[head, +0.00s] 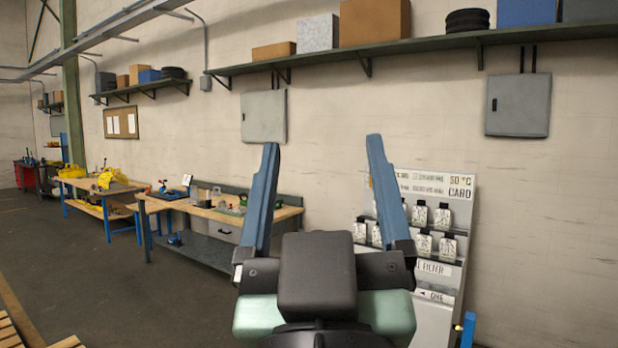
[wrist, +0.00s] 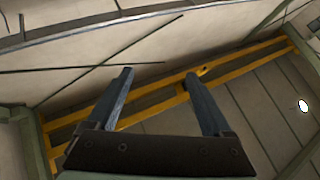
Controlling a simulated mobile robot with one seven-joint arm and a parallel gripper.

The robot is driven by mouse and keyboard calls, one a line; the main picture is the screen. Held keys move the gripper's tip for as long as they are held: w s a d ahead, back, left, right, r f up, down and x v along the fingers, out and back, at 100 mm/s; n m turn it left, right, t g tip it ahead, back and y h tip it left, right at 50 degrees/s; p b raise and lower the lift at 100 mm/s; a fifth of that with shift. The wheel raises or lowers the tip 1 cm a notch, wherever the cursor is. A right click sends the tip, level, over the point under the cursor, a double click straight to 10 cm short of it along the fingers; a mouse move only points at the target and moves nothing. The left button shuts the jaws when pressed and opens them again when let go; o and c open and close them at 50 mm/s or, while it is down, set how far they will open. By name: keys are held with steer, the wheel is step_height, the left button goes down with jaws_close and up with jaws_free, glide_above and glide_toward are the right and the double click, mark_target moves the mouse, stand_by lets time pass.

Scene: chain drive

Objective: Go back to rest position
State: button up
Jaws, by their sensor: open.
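My gripper (head: 320,150) is raised in front of the head camera, its two blue fingers pointing up and spread wide apart. Nothing is between the fingers. In the wrist view my gripper (wrist: 158,84) also shows open and empty, facing the upper wall and ceiling with a yellow beam (wrist: 150,92) behind it. The fingers touch nothing that I can see.
A grey display stand (head: 458,262) with several small pouches stands against the wall behind my gripper, to the right. A wooden workbench (head: 285,212) and a blue-legged bench (head: 125,187) stand to the left. A long shelf (head: 420,57) runs above. The left floor (head: 80,270) is mostly clear.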

steer(key=s+a+r+m+t, duration=0.1)
steer(key=s+r+t, duration=0.1)
steer(key=s+r, duration=0.2)
steer(key=shift+s+y, duration=0.15)
steer(key=shift+y, duration=0.25)
